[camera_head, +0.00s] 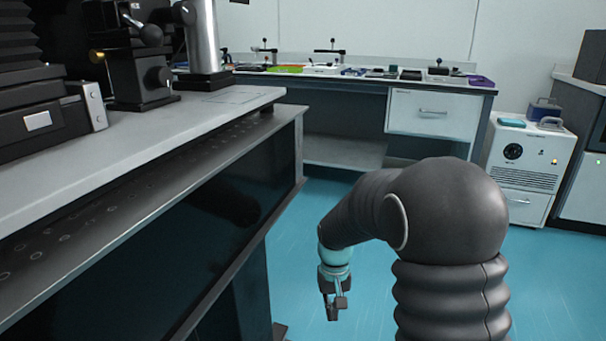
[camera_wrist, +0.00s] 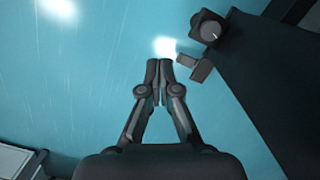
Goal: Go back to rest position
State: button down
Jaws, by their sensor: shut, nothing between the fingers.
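My gripper (camera_head: 334,308) hangs from my bent arm over the blue floor, to the right of the optical table. Its fingers point down. In the wrist view my gripper (camera_wrist: 160,65) is shut, with the two fingertips together and nothing between them.
The optical table (camera_head: 285,150) with black instruments and a metal post (camera_head: 203,40) stands close on the left. A workbench (camera_head: 340,150) with small items and a drawer (camera_head: 432,113) is at the back. A white cabinet unit (camera_head: 525,170) stands at right. Open floor lies between.

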jog(key=s+d+r+t+p, duration=0.2)
jog(key=s+d+r+t, duration=0.1)
jog(key=s+r, duration=0.8)
jog(key=s+d+r+m+t+p, duration=0.1)
jog(key=s+d+r+t+p, duration=0.2)
jog(key=s+r, duration=0.8)
notch_tip(320, 180, up, 3)
jog(key=d, duration=0.2)
jog(key=shift+s+d+r+t+p, duration=0.2)
jog(key=shift+s+d+t+p, duration=0.1)
jog(key=shift+s+t, duration=0.1)
jog(key=shift+s, duration=0.1)
